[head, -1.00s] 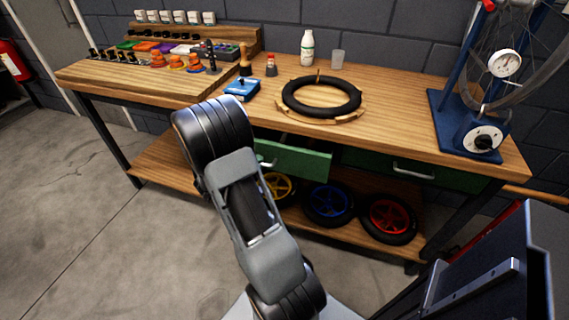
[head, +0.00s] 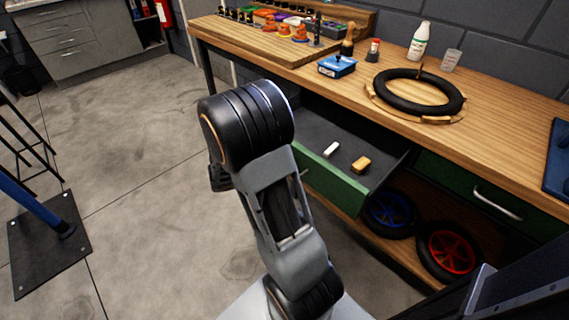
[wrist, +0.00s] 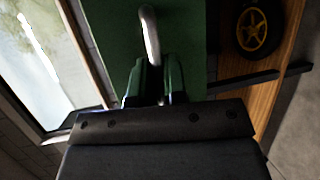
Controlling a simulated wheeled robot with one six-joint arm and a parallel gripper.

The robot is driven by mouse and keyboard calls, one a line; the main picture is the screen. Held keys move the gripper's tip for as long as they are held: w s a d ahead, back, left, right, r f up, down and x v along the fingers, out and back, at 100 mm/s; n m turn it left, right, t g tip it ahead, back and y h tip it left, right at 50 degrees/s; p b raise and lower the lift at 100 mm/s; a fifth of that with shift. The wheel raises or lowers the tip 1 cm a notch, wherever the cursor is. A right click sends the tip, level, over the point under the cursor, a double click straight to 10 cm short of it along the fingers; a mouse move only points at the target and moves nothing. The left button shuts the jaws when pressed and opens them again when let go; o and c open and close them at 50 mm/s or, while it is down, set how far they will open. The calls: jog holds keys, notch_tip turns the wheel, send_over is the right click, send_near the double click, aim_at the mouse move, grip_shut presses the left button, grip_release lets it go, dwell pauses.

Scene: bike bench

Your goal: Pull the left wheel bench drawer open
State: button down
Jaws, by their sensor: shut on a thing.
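The left wheel bench drawer (head: 337,189) has a green front and stands well out from under the bench top in the head view. Inside it lie a white piece (head: 331,150) and a yellow-orange block (head: 361,164). In the wrist view the green drawer front (wrist: 185,75) fills the upper middle, with a silver bar handle (wrist: 150,38). My gripper (wrist: 150,85) is shut on the handle's near part. In the head view my arm hides the gripper and most of the handle.
The right drawer (head: 484,196) is closed. A black tyre (head: 448,101) on a wooden ring and a blue box (head: 337,66) rest on the bench top. Wheels with blue (head: 389,209) and red (head: 447,252) hubs sit on the lower shelf. Floor to the left is open.

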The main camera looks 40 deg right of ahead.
jog(key=shift+a, duration=0.2)
jog(key=c, duration=1.2)
grip_release()
jog(key=p+v, duration=0.1)
jog(key=v, duration=1.3)
jog(key=shift+s, duration=0.1)
